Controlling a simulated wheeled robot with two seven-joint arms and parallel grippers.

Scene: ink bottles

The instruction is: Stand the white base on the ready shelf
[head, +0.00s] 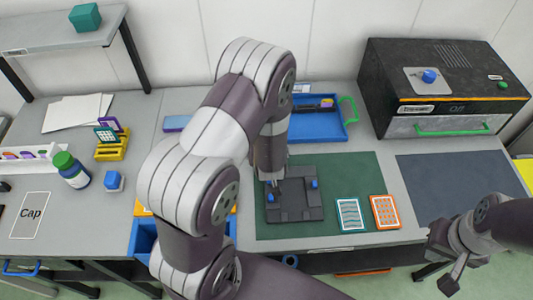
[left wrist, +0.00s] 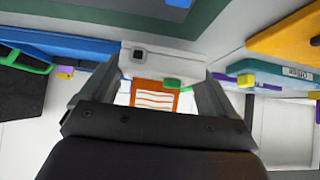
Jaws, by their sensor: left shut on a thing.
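In the left wrist view my left gripper (left wrist: 160,85) is shut on the white base (left wrist: 185,62), which has a small dark square and a green piece on it. An orange panel with white wavy lines (left wrist: 155,97) shows just below the base, between the fingers; I cannot tell if it is joined. In the head view my left arm hides the base, and its end is over the dark fixture on the green mat. A raised grey shelf (head: 50,43) stands at the upper left, with no readable label. My right gripper (head: 447,262) is open and empty at the lower right.
A teal cube (head: 85,17) sits on the raised shelf; its left part is bare. The dark fixture (head: 305,205) and two cards lie on the mat. A blue tray (head: 315,125) and a black oven (head: 445,85) stand behind. A bottle (head: 70,168) stands left.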

